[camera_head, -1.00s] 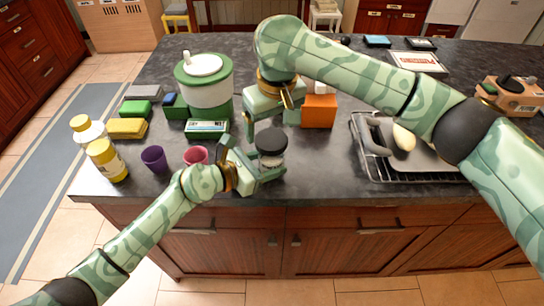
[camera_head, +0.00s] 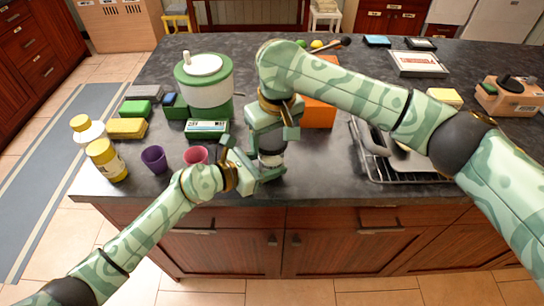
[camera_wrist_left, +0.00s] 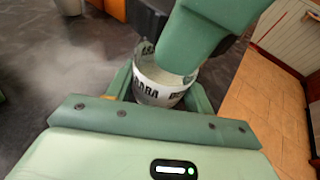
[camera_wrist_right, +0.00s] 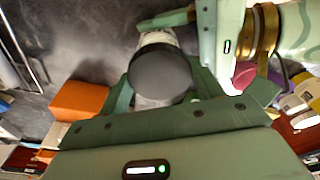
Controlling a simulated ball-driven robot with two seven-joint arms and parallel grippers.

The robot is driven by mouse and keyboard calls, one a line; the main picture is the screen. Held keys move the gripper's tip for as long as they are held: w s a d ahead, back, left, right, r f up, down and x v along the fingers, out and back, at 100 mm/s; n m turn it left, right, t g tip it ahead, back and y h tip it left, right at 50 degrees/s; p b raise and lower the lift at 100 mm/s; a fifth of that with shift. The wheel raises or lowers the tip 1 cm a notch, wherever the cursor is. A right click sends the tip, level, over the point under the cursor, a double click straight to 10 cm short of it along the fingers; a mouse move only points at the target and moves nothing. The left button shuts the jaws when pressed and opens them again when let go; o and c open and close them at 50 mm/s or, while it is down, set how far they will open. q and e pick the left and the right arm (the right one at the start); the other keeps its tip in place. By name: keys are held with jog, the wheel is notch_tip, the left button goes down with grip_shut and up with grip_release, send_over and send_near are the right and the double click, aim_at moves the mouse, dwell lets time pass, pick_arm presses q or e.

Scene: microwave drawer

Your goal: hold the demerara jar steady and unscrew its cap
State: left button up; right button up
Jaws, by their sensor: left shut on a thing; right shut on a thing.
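The demerara jar (camera_head: 270,161) stands near the counter's front edge. In the left wrist view the jar (camera_wrist_left: 158,84) shows a white label with dark letters. My left gripper (camera_head: 263,174) is shut on the jar's body from the left. The jar's black cap (camera_wrist_right: 160,75) fills the middle of the right wrist view. My right gripper (camera_wrist_right: 160,92) is over the jar, with its fingers on either side of the cap and shut on it. In the head view my right gripper (camera_head: 272,138) hides most of the cap.
A purple cup (camera_head: 153,158) and a pink cup (camera_head: 196,155) stand left of the jar, with yellow-capped bottles (camera_head: 106,160) beyond. An orange box (camera_head: 318,105) is behind my right gripper. A wire rack (camera_head: 372,172) with a tray lies to the right.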

jog(key=n, duration=0.4)
jog(key=shift+g, duration=0.3)
jog(key=n, duration=0.5)
jog(key=shift+g+y, duration=0.3)
jog(key=shift+y, duration=0.1)
jog(key=shift+r, duration=0.3)
jog(key=shift+r, duration=2.35)
pick_arm(q)
jog(key=o, duration=1.5)
jog(key=shift+c, duration=0.2)
